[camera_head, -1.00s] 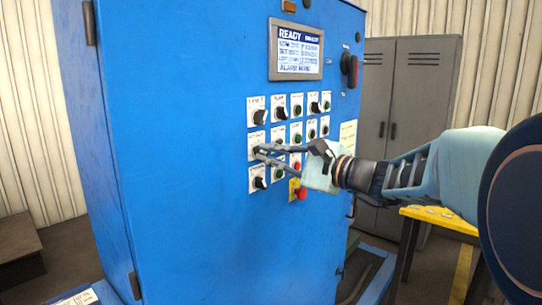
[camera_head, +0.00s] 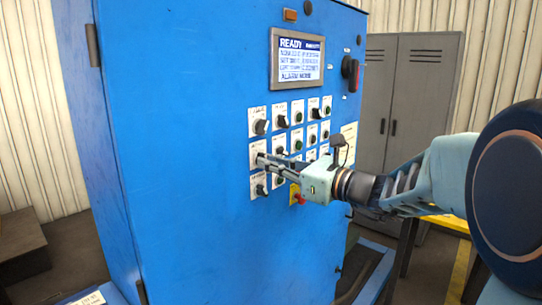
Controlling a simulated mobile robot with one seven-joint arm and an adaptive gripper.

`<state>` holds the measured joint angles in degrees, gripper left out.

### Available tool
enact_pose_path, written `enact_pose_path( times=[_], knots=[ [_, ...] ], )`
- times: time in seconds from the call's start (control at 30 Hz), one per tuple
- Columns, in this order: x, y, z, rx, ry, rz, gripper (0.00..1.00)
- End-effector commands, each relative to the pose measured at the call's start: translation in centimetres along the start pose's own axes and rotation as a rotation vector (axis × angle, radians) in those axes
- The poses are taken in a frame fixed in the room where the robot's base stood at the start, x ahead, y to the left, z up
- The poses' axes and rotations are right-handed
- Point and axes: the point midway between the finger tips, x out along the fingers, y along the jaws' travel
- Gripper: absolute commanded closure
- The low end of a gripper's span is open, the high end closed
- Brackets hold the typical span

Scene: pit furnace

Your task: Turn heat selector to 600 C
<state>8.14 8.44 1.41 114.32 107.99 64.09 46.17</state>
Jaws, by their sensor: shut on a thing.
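The blue control cabinet (camera_head: 180,130) carries rows of knobs and buttons on small white label plates. My gripper (camera_head: 261,161) is at the left column, middle row, with its fingers shut on the selector knob there. The fingers mostly hide this knob, and its pointer direction cannot be told. Part of its white plate (camera_head: 254,147) shows above the fingers. The plate's lettering is too small to read, so the 600 C mark cannot be made out. The display (camera_head: 298,57) above shows READY and several smaller lines.
Another knob (camera_head: 260,127) sits just above my gripper and one (camera_head: 260,190) just below. A red emergency button (camera_head: 299,199) on a yellow plate is under my gripper's body. A red and black switch (camera_head: 351,70) is at upper right. A grey locker (camera_head: 405,100) stands behind.

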Motion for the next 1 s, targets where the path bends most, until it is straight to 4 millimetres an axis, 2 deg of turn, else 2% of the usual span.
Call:
enact_pose_path(
  times=[0.2, 0.5, 1.0],
  knots=[
    [-0.03, -0.09, 0.26, 0.175, 0.001, -0.001, 1.00],
    [-0.04, -0.06, 0.07, 0.329, 0.001, -0.001, 1.00],
    [-0.02, -0.04, -0.05, 0.383, 0.000, -0.001, 1.00]
  ],
)
